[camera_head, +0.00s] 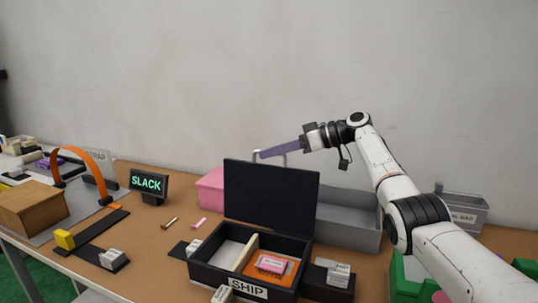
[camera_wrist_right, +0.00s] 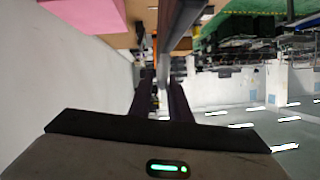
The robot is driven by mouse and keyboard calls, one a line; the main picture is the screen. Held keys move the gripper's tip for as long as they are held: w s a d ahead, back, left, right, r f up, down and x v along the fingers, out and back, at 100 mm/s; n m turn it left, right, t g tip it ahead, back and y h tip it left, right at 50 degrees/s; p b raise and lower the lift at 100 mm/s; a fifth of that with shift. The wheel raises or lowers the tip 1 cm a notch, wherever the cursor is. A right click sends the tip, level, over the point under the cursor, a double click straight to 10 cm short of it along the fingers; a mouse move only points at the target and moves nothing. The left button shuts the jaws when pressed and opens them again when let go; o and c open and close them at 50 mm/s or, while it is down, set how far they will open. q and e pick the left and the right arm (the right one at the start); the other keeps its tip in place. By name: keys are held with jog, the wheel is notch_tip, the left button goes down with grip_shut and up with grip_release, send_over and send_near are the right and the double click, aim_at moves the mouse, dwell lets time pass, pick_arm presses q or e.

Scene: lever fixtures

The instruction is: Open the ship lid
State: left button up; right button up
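The black ship box (camera_head: 202,270), labelled SHIP, stands on the table with its dark lid (camera_head: 270,195) raised about upright at its back. Inside are a light divider and an orange item with a pink block (camera_head: 270,263). A pale hoop-shaped handle (camera_head: 284,157) shows at the lid's top edge. My right gripper (camera_head: 262,155) reaches in from the right, its purple fingers level with the handle. In the right wrist view the dark fingers (camera_wrist_right: 165,95) have a grey bar near them; whether they are closed on it is unclear. My left gripper is out of view.
A pink box (camera_head: 210,187) and a grey bin (camera_head: 350,220) stand behind the ship box. A SLACK display (camera_head: 148,185), an orange arch (camera_head: 85,160) and a cardboard box (camera_head: 30,207) are to the left. Green bins (camera_head: 410,280) lie right, beneath my arm.

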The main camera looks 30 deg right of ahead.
jog(key=b+v, duration=0.1)
jog(key=v, duration=0.8)
jog(key=shift+f, duration=0.1)
